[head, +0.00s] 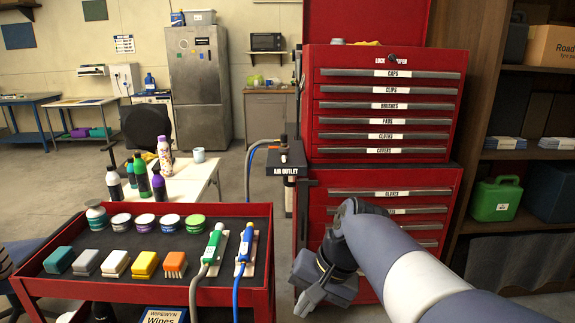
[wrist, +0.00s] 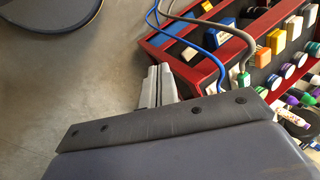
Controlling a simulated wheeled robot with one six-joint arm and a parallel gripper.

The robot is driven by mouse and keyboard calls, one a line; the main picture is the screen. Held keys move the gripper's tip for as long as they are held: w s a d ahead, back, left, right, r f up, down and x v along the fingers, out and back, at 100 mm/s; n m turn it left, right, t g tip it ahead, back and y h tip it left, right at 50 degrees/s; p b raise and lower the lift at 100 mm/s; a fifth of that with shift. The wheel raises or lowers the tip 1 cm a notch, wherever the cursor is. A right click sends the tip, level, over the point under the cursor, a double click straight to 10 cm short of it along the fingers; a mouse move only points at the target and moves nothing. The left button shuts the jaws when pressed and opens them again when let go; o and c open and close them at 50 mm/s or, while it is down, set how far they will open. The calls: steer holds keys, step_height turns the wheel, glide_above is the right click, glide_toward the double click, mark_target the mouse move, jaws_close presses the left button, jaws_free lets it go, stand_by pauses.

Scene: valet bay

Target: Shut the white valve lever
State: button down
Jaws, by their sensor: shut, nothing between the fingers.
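No white valve lever can be made out for sure in either view. A dark box labelled AIR OUTLET (head: 287,170) stands left of the red tool chest, with a grey and a blue hose running down beside it. A green-handled tool (head: 213,243) on a grey hose and a blue-handled tool (head: 245,246) on a blue hose lie on pale plates on the red cart. My gripper (head: 308,301) is right of the cart, in front of the chest, pointing down. In the wrist view its fingers (wrist: 155,87) are together and empty, beside the cart's red edge.
The red cart (head: 90,288) holds several brushes, sponges and round tubs. The red tool chest (head: 390,105) stands behind my arm, with dark shelves (head: 505,155) at right. A white table (head: 185,182) with bottles stands behind the cart. Bare floor (wrist: 60,90) lies beside my gripper.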

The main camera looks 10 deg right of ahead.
steer(key=w+r+y+p, duration=0.1)
steer(key=r+p, duration=0.3)
steer(key=r, duration=0.5)
steer(key=w+a+r+y+p, duration=0.1)
steer(key=w+r+p, duration=0.3)
steer(key=r, duration=0.5)
steer(key=shift+w+a+r+t, duration=0.25)
steer(key=shift+t, duration=0.15)
